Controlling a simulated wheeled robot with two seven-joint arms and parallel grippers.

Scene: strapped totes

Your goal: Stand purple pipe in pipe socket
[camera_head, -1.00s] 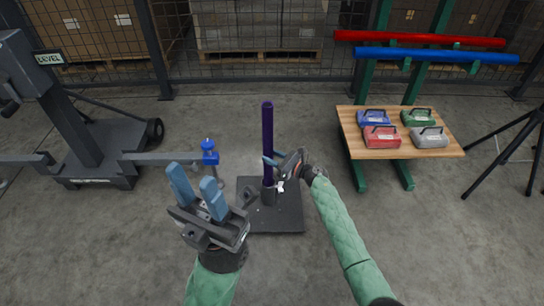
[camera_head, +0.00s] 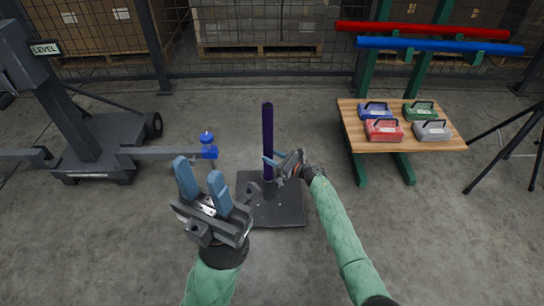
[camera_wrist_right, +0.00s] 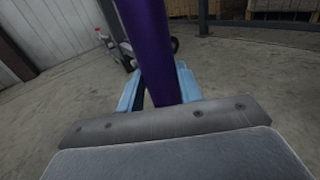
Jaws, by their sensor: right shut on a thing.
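The purple pipe (camera_head: 267,132) stands upright at the middle of the head view. Its lower end is at the dark pipe socket (camera_head: 270,189) on a square base plate (camera_head: 285,212); my right gripper partly covers that spot, so how deep it sits is hard to tell. My right gripper (camera_head: 275,161) is shut on the pipe a little above the socket. The pipe also shows between its blue fingers in the right wrist view (camera_wrist_right: 155,50). My left gripper (camera_head: 203,186) is open and empty, left of the base plate, with its fingers pointing up.
A dark wheeled stand marked LEVEL (camera_head: 85,135) with a blue clamp (camera_head: 208,146) on its arm is at the left. A wooden table (camera_head: 357,137) with several coloured cases is at the right, beside a rack holding a red pipe (camera_head: 420,31) and a blue pipe (camera_head: 440,48).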

